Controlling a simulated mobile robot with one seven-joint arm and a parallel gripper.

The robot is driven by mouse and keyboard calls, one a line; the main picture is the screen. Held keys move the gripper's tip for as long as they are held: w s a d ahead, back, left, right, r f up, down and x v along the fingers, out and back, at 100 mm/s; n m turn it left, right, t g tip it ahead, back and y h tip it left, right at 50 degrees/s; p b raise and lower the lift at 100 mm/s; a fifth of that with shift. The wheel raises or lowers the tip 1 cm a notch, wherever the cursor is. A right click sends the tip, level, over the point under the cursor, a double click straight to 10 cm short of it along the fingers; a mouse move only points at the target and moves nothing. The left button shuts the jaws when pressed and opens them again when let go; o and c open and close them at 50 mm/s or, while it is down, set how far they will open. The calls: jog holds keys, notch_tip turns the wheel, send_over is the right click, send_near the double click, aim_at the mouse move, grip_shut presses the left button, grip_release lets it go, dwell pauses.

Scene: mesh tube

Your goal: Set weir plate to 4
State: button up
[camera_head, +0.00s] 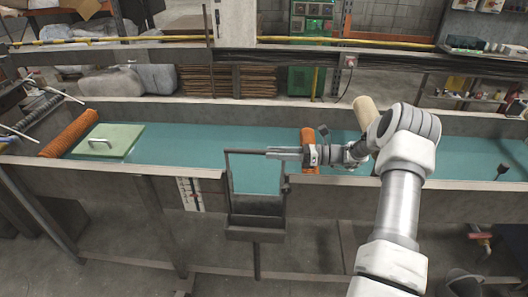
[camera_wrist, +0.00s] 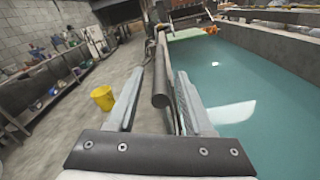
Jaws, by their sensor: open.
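The weir plate (camera_head: 257,205) is a dark plate in a slot in the near wall of the water channel, with a frame rising to a horizontal top bar (camera_head: 246,151). A white scale strip (camera_head: 188,194) with red marks is fixed to the wall left of it; its numbers are too small to read. My gripper (camera_head: 275,153) is at the right end of the top bar. In the wrist view, my gripper (camera_wrist: 158,88) is open, with the dark bar (camera_wrist: 161,80) between its two fingers. I cannot tell whether either finger touches it.
Orange rollers (camera_head: 72,132) lie across the channel. A green lid (camera_head: 108,141) with a handle is at its left. A tan cylinder (camera_head: 365,110) stands behind my arm. A yellow bucket (camera_wrist: 103,97) is on the floor. The floor in front of the channel looks mostly clear.

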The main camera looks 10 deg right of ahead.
aim_at(264, 151)
jog(key=shift+x, duration=1.9)
grip_shut()
jog(key=shift+d+r, duration=0.1)
